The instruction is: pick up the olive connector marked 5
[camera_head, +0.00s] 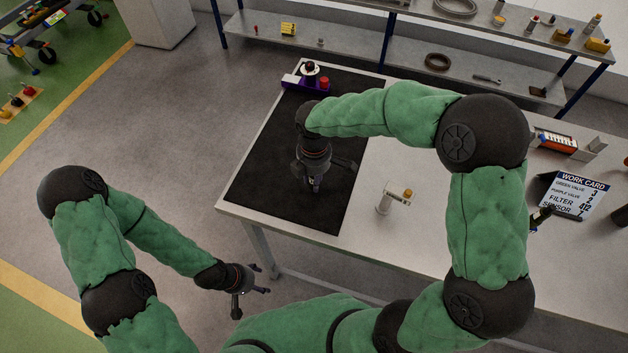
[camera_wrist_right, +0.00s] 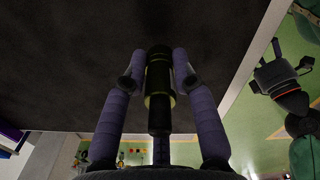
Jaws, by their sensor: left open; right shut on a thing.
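My right gripper (camera_head: 317,184) is over the dark mat (camera_head: 270,165) on the table, pointing down. In the right wrist view its two purple fingers (camera_wrist_right: 158,95) are shut on a dark cylindrical connector with olive bands (camera_wrist_right: 158,78). The connector lies along the space between the fingers. Its marking cannot be read, and I cannot tell whether it touches the mat. In the head view the connector is mostly hidden by the gripper. My left gripper (camera_head: 243,292) is open and empty, low in front of the table, over the floor.
A purple holder (camera_head: 301,82) with a red piece stands at the mat's back edge. A small pale stand with a yellow top (camera_head: 394,201), an orange device (camera_head: 556,141) and a work card (camera_head: 573,194) are further right. A shelf (camera_head: 340,45) runs behind the table.

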